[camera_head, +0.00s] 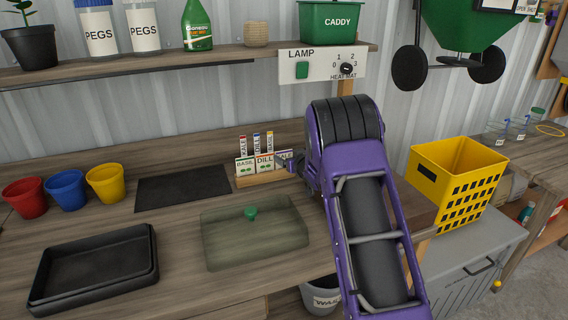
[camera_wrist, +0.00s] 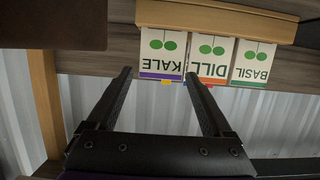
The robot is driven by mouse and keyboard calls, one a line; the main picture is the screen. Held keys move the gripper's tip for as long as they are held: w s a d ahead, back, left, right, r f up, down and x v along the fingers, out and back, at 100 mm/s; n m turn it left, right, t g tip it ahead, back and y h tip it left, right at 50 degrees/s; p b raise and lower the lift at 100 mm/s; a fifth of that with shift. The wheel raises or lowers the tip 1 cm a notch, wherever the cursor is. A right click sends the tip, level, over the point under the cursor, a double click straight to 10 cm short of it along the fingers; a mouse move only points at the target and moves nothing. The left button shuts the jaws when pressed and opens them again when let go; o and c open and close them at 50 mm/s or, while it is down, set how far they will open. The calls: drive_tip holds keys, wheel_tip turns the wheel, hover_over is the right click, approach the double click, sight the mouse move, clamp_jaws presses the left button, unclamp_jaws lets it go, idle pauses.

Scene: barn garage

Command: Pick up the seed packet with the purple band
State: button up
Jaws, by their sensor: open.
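The seed packet with the purple band (camera_wrist: 161,55) is labelled KALE and appears upside down in the wrist view. It stands in a wooden rack (camera_wrist: 215,20) beside the DILL packet (camera_wrist: 209,60), with an orange band, and the BASIL packet (camera_wrist: 251,64), with a green band. My gripper (camera_wrist: 158,73) is open, its two fingers pointing toward the KALE packet, one tip near each side. I cannot tell whether the packet is between the tips in depth. In the head view my arm partly hides the KALE packet (camera_head: 284,155).
Several thin labelled markers (camera_head: 256,143) stand behind the packets. Three coloured pots (camera_head: 66,188) stand left. A yellow crate (camera_head: 460,165) is right of my arm.

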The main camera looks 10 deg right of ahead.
sight(284, 154)
drive_tip(key=x, duration=0.3)
drive_tip(key=shift+w+a+r, duration=0.1)
drive_tip(key=shift+w+a, duration=0.1)
drive_tip(key=shift+w, duration=0.05)
drive_tip(key=shift+w+a+r, duration=0.1)
drive_tip(key=shift+w, duration=0.2)
drive_tip(key=shift+w, duration=0.1)
drive_tip(key=shift+c, duration=1.3)
drive_tip(key=shift+w+a+f, duration=0.1)
drive_tip(key=shift+w+f, duration=0.15)
drive_tip(key=shift+f, duration=0.1)
drive_tip(key=shift+c, duration=1.2)
drive_tip(key=shift+s, duration=0.1)
drive_tip(key=c, duration=0.5)
